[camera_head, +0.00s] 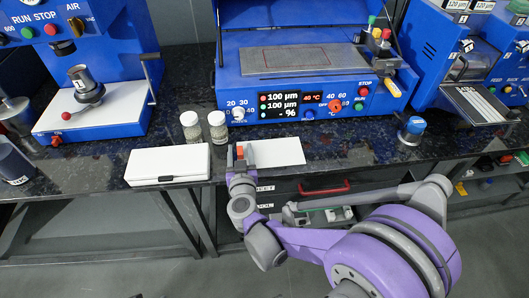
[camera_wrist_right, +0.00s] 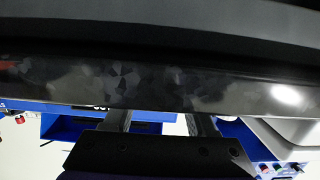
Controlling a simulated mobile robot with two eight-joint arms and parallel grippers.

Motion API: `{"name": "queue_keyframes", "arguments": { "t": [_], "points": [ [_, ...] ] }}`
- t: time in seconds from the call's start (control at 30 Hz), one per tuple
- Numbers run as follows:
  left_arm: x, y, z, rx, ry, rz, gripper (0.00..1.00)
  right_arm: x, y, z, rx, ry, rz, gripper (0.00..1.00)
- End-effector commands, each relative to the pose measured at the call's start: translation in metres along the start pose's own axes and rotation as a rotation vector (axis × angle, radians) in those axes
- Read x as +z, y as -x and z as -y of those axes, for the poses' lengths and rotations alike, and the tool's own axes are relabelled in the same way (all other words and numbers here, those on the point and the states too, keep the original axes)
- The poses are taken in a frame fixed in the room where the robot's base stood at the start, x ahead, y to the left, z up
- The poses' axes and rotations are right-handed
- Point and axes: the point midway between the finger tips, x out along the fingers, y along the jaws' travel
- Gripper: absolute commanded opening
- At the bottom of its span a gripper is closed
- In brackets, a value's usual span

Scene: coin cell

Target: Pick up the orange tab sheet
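A white sheet (camera_head: 275,152) lies flat on the dark counter near its front edge, in the middle of the head view. A small orange tab (camera_head: 240,151) shows at its left end, right by my right gripper (camera_head: 240,163). My right gripper is at the counter's front edge and partly covers that end of the sheet. In the right wrist view its two fingers (camera_wrist_right: 160,122) stand apart with a gap between them. I see neither sheet nor tab there, and contact cannot be told. My left gripper is not in view.
A white case (camera_head: 168,165) lies left of the sheet, with two small jars (camera_head: 204,126) behind it. A blue machine with a display (camera_head: 290,103) stands behind the sheet. A blue-lidded container (camera_head: 412,130) stands right. A drawer with a red handle (camera_head: 325,188) is below.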

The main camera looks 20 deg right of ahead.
Motion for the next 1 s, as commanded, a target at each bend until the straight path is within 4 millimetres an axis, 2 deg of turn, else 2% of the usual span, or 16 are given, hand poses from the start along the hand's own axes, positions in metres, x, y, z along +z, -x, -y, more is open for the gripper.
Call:
{"name": "queue_keyframes", "arguments": {
  "t": [0.03,0.3,0.73,0.87,1.0],
  "points": [
    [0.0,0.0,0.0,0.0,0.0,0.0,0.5,0.0,0.0,0.0,0.0,0.0,0.0,0.47],
    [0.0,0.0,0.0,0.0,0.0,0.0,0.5,0.0,0.0,0.0,0.0,0.0,0.0,0.0],
    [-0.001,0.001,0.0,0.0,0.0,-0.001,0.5,-0.003,0.001,0.0,0.0,0.0,0.0,0.0],
    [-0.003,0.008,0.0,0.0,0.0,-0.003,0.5,-0.021,0.004,0.0,0.0,-0.001,-0.001,0.0],
    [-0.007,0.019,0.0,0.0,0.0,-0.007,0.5,-0.051,0.009,0.0,0.0,-0.001,-0.001,0.0]
  ]
}}
